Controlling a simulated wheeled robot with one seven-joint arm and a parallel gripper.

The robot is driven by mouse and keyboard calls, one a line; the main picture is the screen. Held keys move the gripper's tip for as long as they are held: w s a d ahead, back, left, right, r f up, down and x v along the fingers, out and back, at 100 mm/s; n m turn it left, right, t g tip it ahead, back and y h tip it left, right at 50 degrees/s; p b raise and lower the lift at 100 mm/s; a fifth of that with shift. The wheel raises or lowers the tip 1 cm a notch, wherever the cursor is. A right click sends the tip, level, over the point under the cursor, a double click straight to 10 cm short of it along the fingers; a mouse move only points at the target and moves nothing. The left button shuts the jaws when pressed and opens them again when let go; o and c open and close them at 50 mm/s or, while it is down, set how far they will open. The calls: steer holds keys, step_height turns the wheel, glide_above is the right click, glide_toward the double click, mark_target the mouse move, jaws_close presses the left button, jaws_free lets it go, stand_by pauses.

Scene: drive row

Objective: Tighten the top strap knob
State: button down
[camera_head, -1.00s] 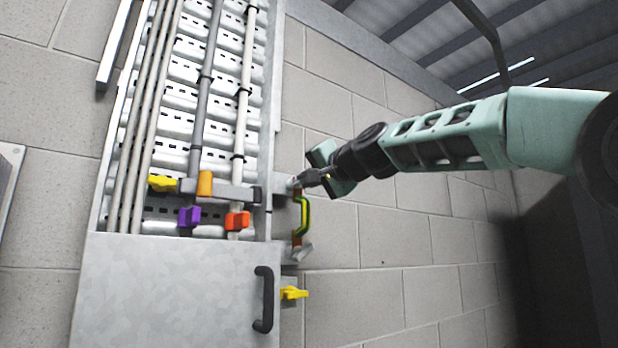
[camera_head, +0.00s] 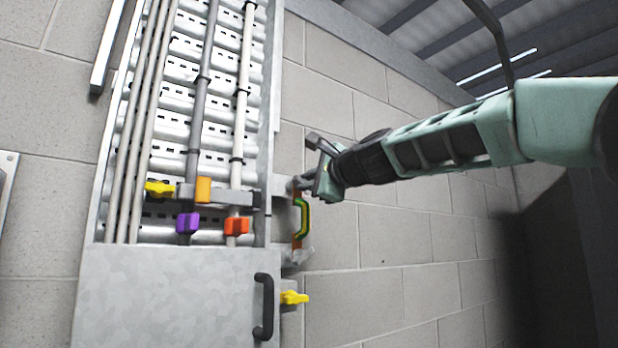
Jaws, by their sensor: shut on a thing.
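The top strap knob (camera_head: 298,184) is a small grey knob at the upper end of the green and yellow strap (camera_head: 304,216), on the right side of the cable tray. My gripper (camera_head: 311,181) reaches in from the right and is shut on this knob. The fingers and gripper body cover most of the knob, so its exact angle is hidden. A second grey knob (camera_head: 299,256) sits at the strap's lower end, tilted and clear of my gripper.
A grey cover (camera_head: 170,295) with a black handle (camera_head: 264,307) closes the lower tray. A yellow knob (camera_head: 293,297) sticks out beside it. Yellow (camera_head: 160,188), purple (camera_head: 187,223), orange (camera_head: 237,226) pieces sit across the conduits. The block wall (camera_head: 400,265) at right is clear.

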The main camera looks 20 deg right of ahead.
steer(key=shift+m+p, duration=0.9)
steer(key=shift+m, duration=2.6)
steer(key=c, duration=1.5)
jaws_free()
steer(key=shift+o, duration=0.2)
steer(key=b+v, duration=0.8)
steer(key=v, duration=0.7)
steer(key=shift+f, duration=0.25)
